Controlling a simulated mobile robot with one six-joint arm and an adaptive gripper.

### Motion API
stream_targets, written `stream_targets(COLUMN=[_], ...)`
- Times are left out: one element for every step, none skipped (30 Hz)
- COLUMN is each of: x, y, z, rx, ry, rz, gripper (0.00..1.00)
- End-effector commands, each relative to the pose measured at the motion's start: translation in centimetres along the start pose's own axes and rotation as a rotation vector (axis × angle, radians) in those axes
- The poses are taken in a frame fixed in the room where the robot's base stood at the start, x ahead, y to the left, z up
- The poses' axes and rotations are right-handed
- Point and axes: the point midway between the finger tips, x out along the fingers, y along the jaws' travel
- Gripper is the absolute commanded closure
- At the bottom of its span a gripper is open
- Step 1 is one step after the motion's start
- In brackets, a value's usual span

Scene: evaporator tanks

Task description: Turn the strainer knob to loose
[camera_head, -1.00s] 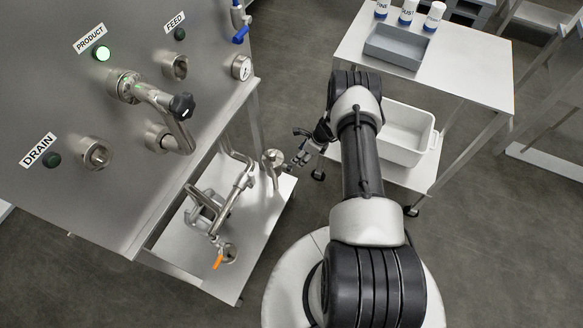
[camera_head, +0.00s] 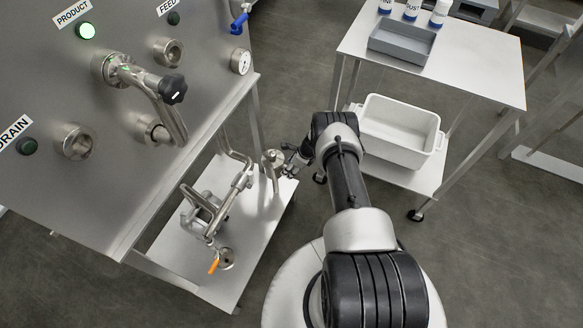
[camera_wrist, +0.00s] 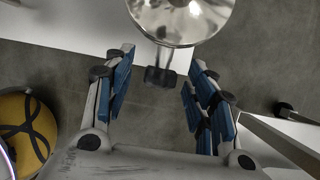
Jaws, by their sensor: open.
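The strainer (camera_head: 273,158) is a shiny round metal body standing at the far right of the low shelf under the panel; its shiny top also shows in the wrist view (camera_wrist: 180,18). A dark knob (camera_wrist: 160,77) with a short stem sticks out from it toward me in the wrist view. My gripper (camera_head: 289,167) is right beside the strainer in the head view. In the wrist view its blue-padded fingers are open, one on each side of the knob, with a visible gap on both sides. The knob is too small to make out in the head view.
Bent pipes (camera_head: 205,205) and an orange-handled valve (camera_head: 214,266) sit on the shelf to the left. The steel panel with a black knob (camera_head: 173,88) rises above. A cart with a white bin (camera_head: 400,132) and grey tray (camera_head: 402,42) stands right.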

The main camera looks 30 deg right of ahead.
Motion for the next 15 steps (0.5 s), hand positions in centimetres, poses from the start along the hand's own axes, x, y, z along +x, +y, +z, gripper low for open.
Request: stream_targets(x=[-0.02, -0.02, -0.02, -0.02, -0.02, -0.02, -0.02, -0.02, -0.02, -0.02, -0.02, -0.02, -0.02, -0.02, -0.02], y=[0.00, 0.00, 0.00, 0.00, 0.00, 0.00, 0.00, 0.00, 0.00, 0.00, 0.00, 0.00, 0.00, 0.00, 0.00], z=[0.00, 0.00, 0.00, -0.01, 0.00, -0.01, -0.01, -0.01, -0.01, -0.01, -0.01, -0.02, -0.01, -0.01, -0.02], rx=[0.000, 0.000, 0.000, 0.000, 0.000, 0.000, 0.000, 0.000, 0.000, 0.000, 0.000, 0.000, 0.000, 0.000, 0.000], ry=[0.000, 0.000, 0.000, 0.000, 0.000, 0.000, 0.000, 0.000, 0.000, 0.000, 0.000, 0.000, 0.000, 0.000, 0.000], rz=[0.000, 0.000, 0.000, 0.000, 0.000, 0.000, 0.000, 0.000, 0.000, 0.000, 0.000, 0.000, 0.000, 0.000, 0.000], gripper=[0.49, 0.51, 0.54, 0.56, 0.58, 0.60, 0.62, 0.64, 0.67, 0.69, 0.71, 0.74, 0.76, 0.78, 0.80])
